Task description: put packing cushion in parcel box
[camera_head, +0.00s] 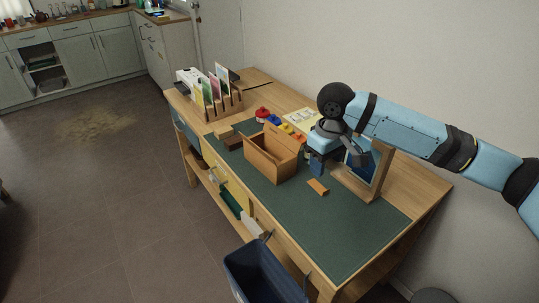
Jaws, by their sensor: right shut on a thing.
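The parcel box (268,163) is an open brown cardboard box with its flaps up, standing on the green mat near the middle of the desk. My right gripper (317,155) comes in from the right and points down just right of the box. It is shut on a small dark blue thing (316,166), which looks like the packing cushion; the gripper partly hides it. This thing is outside the box, close to its right side. I cannot tell whether it touches the mat. My left gripper is not in view.
A small orange block (318,187) lies on the green mat (345,235). A wooden frame (374,178) stands right of the gripper. Behind the box are a red round thing (262,114) and coloured blocks. A file rack (222,108) stands far left; a dark blue bin (262,275) is in front.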

